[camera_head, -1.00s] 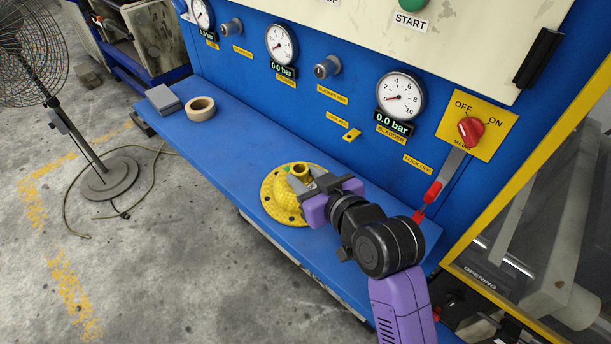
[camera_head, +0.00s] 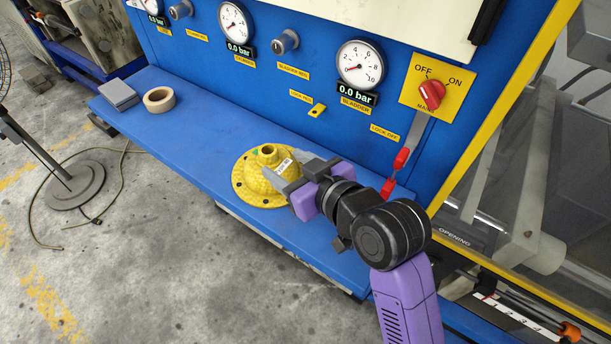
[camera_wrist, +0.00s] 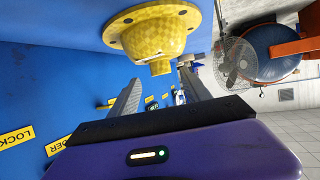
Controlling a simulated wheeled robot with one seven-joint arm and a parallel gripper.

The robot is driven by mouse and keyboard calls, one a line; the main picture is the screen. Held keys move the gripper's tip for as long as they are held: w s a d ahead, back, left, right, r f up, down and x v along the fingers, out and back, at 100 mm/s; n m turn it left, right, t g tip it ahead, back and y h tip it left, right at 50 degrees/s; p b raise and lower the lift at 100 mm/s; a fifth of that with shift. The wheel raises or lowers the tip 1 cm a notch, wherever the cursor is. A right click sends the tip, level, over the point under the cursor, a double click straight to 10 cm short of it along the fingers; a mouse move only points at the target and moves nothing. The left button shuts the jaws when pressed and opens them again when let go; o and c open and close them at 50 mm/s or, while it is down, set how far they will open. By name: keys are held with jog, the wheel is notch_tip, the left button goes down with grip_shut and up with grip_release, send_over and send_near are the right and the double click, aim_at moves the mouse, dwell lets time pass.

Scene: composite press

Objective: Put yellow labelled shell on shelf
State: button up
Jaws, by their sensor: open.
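The yellow shell (camera_head: 252,182) is a flanged dome with a short neck on top and a white label on its side. It stands upright, flange down, on the blue shelf (camera_head: 200,148). My gripper (camera_head: 287,180) is open and empty, just to the right of the shell's neck in the head view. In the wrist view the shell (camera_wrist: 158,38) appears upside down above my gripper (camera_wrist: 158,95), with its neck toward the gap between the fingers. I cannot tell whether a finger touches it.
A tape roll (camera_head: 159,99) and a grey block (camera_head: 118,95) lie at the shelf's left end. The blue panel with gauges (camera_head: 360,65) and a red switch (camera_head: 432,95) rises behind the shelf. A fan (camera_head: 70,185) stands on the floor at left. The shelf between tape and shell is clear.

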jog(key=v, duration=0.7)
jog(key=shift+b, duration=0.35)
jog(key=shift+w, duration=0.1)
notch_tip(320, 180, up, 5)
jog(key=w+d+m+t, duration=0.2)
jog(key=d+t, duration=0.1)
jog(key=t, duration=0.1)
jog(key=s+d+f+m+t+h, duration=0.3)
jog(key=s+d+m+h, duration=0.15)
jog(key=d, duration=0.25)
jog(key=s+d+f+g+h, duration=0.1)
jog(key=s+d+f, duration=0.1)
jog(key=s, duration=0.7)
jog(key=s+d+f+g+h, duration=0.1)
jog(key=s+d+f, duration=0.1)
jog(key=s+f, duration=0.3)
jog(key=s+d+f+g+h, duration=0.1)
jog(key=s+d+f, duration=0.2)
jog(key=s, duration=1.1)
jog(key=shift+f, duration=0.3)
jog(key=shift+s+f, duration=0.1)
jog(key=shift+s, duration=0.05)
jog(key=shift+c, duration=0.5)
